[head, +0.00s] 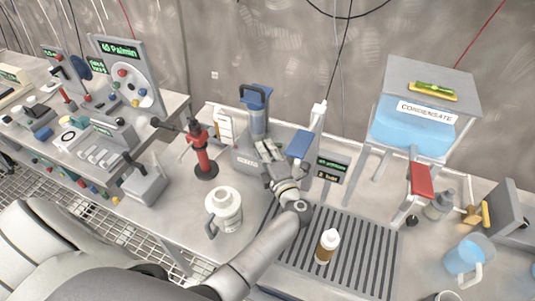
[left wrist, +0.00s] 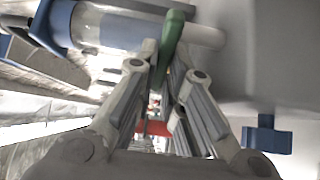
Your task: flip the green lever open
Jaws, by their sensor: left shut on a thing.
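The green lever (left wrist: 172,42) shows in the left wrist view, upright in the picture between my left fingers and in front of a pale pipe (left wrist: 205,38). My left gripper (left wrist: 167,68) is shut on the lever, with a finger on each side of it. In the head view, my left gripper (head: 267,153) reaches to the front of the grey labelled filter unit (head: 245,160), below its blue canister (head: 256,112). The lever is hidden behind the gripper there. My right gripper is not in view.
A blue flap (head: 299,144) stands close right of the gripper. A white jug (head: 224,211) and a red stand (head: 203,160) are to the left. A condensate tank (head: 412,127) is at right.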

